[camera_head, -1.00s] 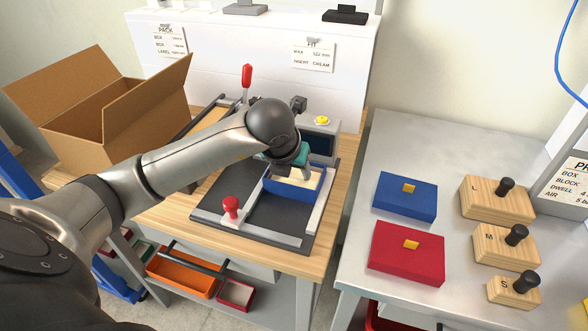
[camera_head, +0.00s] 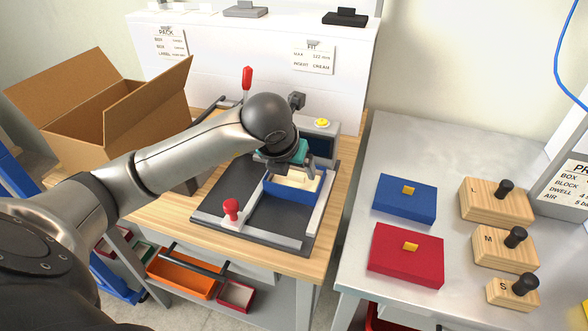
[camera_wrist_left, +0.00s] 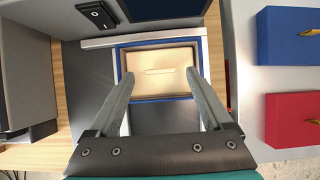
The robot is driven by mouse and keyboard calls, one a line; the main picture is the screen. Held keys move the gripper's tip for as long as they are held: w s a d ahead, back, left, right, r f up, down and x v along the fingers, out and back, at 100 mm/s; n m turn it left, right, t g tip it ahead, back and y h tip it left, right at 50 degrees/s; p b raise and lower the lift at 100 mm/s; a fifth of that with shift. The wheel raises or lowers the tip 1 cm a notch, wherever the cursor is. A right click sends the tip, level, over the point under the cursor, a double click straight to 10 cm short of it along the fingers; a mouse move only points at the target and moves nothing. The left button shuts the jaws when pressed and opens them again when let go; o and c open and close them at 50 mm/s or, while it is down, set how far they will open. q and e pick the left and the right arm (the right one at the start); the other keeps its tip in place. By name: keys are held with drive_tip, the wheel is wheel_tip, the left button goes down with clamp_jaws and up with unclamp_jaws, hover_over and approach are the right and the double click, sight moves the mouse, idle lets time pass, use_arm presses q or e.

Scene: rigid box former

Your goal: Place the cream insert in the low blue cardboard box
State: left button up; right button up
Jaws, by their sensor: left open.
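The low blue cardboard box (camera_head: 290,194) sits on the dark plate of the forming fixture, open side up. The cream insert (camera_head: 294,179) lies inside it and appears level. In the left wrist view the insert (camera_wrist_left: 158,68) has a narrow slot and fills most of the space within the blue rim (camera_wrist_left: 158,44). My left gripper (camera_head: 300,169) is over the box, with its fingers (camera_wrist_left: 158,78) spread apart and nothing between them. It partly hides the back of the box in the head view. My right gripper is not in view.
The fixture has a red-knobbed clamp (camera_head: 231,209) in front, a red-handled lever (camera_head: 247,77) behind and a yellow-button unit (camera_head: 321,123). An open brown carton (camera_head: 85,130) stands left. Blue (camera_head: 405,200) and red (camera_head: 406,258) lids and wooden blocks (camera_head: 495,200) lie on the right table.

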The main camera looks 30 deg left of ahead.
use_arm(q)
drive_tip(key=p+v, duration=0.1)
drive_tip(key=v, duration=0.9)
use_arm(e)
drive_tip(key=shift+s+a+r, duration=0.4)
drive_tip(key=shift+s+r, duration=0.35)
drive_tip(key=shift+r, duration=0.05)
use_arm(q)
drive_tip(key=shift+f, duration=0.1)
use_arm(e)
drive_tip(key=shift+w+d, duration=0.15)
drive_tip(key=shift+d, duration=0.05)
